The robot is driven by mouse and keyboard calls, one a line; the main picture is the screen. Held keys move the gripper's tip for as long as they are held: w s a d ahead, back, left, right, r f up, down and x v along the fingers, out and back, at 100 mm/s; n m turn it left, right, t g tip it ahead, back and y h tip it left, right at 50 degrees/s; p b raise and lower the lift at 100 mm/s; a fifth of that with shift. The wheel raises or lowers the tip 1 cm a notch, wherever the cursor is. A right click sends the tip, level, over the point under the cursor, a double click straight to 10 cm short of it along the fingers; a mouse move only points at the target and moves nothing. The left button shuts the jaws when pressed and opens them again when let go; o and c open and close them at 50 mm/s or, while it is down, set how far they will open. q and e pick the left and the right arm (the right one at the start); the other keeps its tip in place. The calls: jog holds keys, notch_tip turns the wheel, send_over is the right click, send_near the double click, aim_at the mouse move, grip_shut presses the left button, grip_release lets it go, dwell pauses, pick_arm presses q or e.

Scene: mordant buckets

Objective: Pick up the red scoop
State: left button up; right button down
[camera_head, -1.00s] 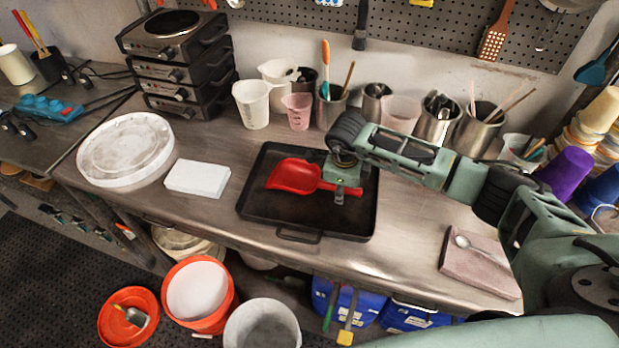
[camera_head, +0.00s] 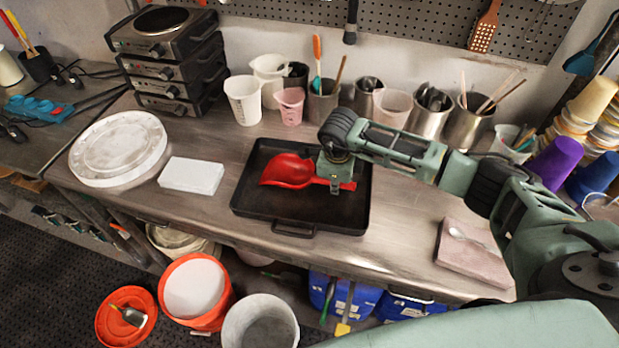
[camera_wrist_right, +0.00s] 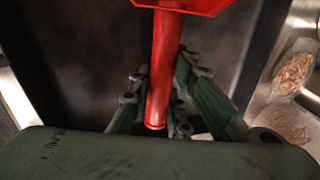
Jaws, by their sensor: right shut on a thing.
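The red scoop (camera_head: 286,171) is in or just over the black tray (camera_head: 300,233) on the workbench, its bowl toward the left and its handle toward the right. My right gripper (camera_head: 335,187) is over the handle and shut on it. In the right wrist view the red scoop's handle (camera_wrist_right: 163,70) runs between the two fingers of my right gripper (camera_wrist_right: 160,100), and the bowl's edge shows at the top. I cannot tell whether the scoop touches the tray floor. My left gripper is not in view.
A white block (camera_head: 191,176) and a round white lid (camera_head: 118,148) lie left of the tray. Cups and metal containers (camera_head: 430,112) line the back. A pinkish slab (camera_head: 468,248) with a spoon lies at right. The bench between tray and slab is clear.

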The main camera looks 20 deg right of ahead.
jog(key=shift+r, duration=0.1)
jog(key=shift+r+b, duration=0.5)
jog(key=shift+r, duration=0.05)
jog(key=r+b, duration=0.1)
jog(key=r, duration=0.1)
jog(key=shift+d+r+b, duration=0.2)
jog(key=shift+r+b, duration=0.15)
pick_arm(q)
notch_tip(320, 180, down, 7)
jog(key=b, duration=0.4)
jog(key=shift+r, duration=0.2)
pick_arm(e)
jog(key=s+d+r, duration=0.7)
jog(key=s, duration=0.2)
jog(key=shift+d, duration=0.2)
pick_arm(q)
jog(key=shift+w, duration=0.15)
pick_arm(e)
jog(key=shift+w+a, duration=0.1)
